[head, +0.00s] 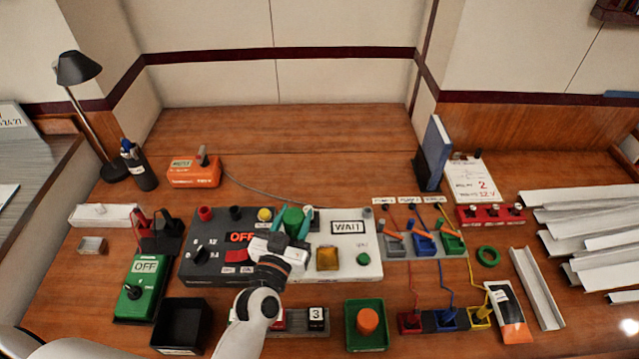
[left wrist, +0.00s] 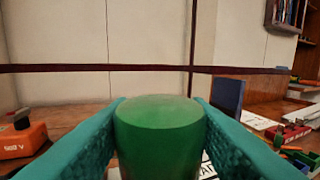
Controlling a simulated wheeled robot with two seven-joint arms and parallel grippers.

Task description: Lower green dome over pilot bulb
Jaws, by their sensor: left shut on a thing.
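My left gripper (head: 292,224) is over the middle of the control panel (head: 207,269) in the head view. Its teal fingers are shut on the green dome (head: 293,217). In the left wrist view the dome (left wrist: 160,130) stands upright between the two fingers, its flat top facing up. The pilot bulb cannot be made out; the gripper and dome cover that part of the panel. I cannot tell whether the dome touches the panel. My right gripper is not in view.
The panel carries an OFF display, a WAIT display (head: 348,227), an amber square button (head: 327,258) and several knobs. A green tray (head: 351,340) with an orange cylinder and a black bin (head: 181,325) stand in front. Coloured switches with cables are at the right.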

